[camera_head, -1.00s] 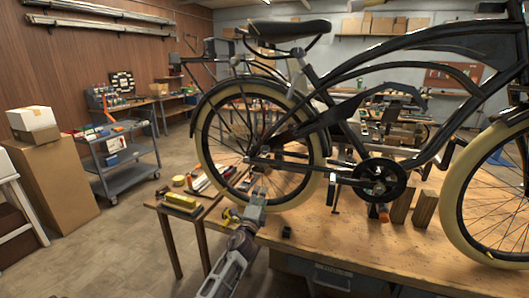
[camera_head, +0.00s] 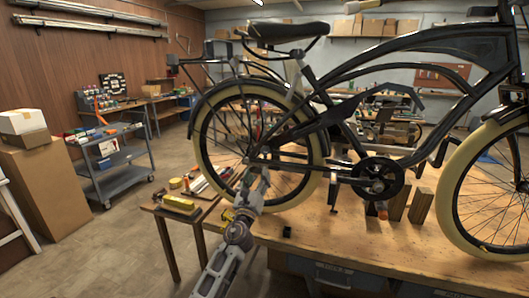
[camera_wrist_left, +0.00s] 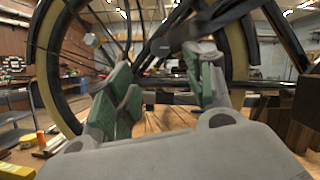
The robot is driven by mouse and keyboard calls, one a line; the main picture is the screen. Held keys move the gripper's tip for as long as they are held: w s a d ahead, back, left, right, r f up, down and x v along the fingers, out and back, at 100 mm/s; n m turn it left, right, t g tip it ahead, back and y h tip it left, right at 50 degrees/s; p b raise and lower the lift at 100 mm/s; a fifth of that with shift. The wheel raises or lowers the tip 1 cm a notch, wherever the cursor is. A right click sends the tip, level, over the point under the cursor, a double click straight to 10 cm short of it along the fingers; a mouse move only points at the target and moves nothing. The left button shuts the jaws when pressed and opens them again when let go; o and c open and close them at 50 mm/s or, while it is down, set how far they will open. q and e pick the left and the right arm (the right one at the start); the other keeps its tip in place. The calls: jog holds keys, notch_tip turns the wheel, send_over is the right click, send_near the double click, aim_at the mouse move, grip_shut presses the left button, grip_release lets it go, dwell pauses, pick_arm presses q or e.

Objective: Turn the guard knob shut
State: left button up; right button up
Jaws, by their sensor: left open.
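A black cruiser bike stands over the workbench, with its dark chain guard (camera_head: 318,122) running from the rear wheel (camera_head: 215,155) toward the crank (camera_head: 377,180). I cannot make out the guard knob for certain in either view. My left gripper (camera_head: 256,178) is in front of the lower rear wheel, below the rear end of the guard. In the left wrist view its green-padded fingers (camera_wrist_left: 163,82) are apart with nothing between them. The dark guard (camera_wrist_left: 185,38) shows beyond and above the fingertips there. My right gripper is not in view.
The wooden bench (camera_head: 330,240) carries wood blocks (camera_head: 421,206) under the bike and a small black piece (camera_head: 287,232). A yellow box (camera_head: 178,202) lies on a lower side table at left. A tool cart (camera_head: 115,165) and cardboard boxes (camera_head: 40,190) stand farther left, with open floor between.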

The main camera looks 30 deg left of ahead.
pick_arm(q)
jog(key=p, duration=0.1)
send_near(264, 152)
jog(key=shift+w+r, duration=0.65)
jog(key=shift+w, duration=0.75)
jog(key=shift+w+a+r, duration=0.25)
jog(key=shift+w+a, duration=0.35)
jog(key=shift+a, duration=0.15)
jog(key=shift+w+a+r+p, duration=0.2)
jog(key=shift+w+r+p, duration=0.15)
jog(key=shift+w, duration=0.25)
jog(key=shift+x, duration=2.45)
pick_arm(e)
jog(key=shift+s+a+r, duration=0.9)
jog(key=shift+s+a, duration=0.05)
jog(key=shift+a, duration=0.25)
